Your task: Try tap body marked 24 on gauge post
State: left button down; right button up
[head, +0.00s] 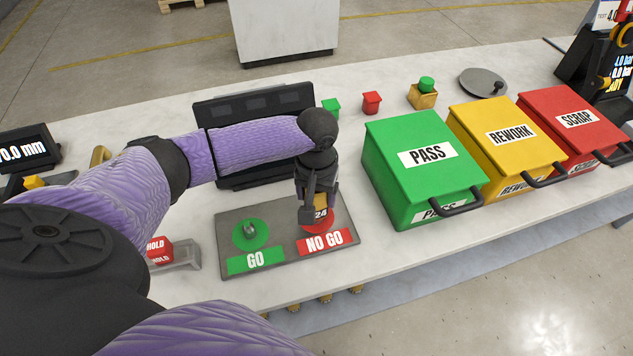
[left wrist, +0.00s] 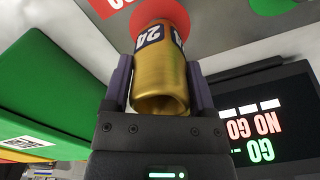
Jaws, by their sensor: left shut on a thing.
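The brass tap body marked 24 (head: 321,212) is at the red NO GO disc (head: 320,228) on the right of the grey gauge plate (head: 283,218). My left gripper (head: 309,212) is shut on it from above. In the left wrist view the tap body (left wrist: 160,85) sits between both fingers, its dark 24 label toward the red disc (left wrist: 160,15). Whether it is seated over a post there is hidden. The GO post (head: 250,230) stands bare on its green disc at the plate's left. My right gripper is not in view.
Green PASS (head: 395,170), yellow REWORK (head: 490,120) and red SCRAP (head: 555,95) boxes stand to the right. A dark display (left wrist: 265,120) reading NO GO and GO is behind the plate. A red HOLD block (head: 160,250) is at left.

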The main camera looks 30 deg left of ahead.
pick_arm(q)
jog(key=shift+f, duration=1.25)
dwell(1.7)
notch_tip(320, 180, up, 6)
jog(key=p, duration=0.6)
jog(key=shift+f, duration=0.25)
jog(key=shift+r+p, duration=0.9)
jog(key=shift+p, duration=0.35)
jog(key=shift+f, duration=0.1)
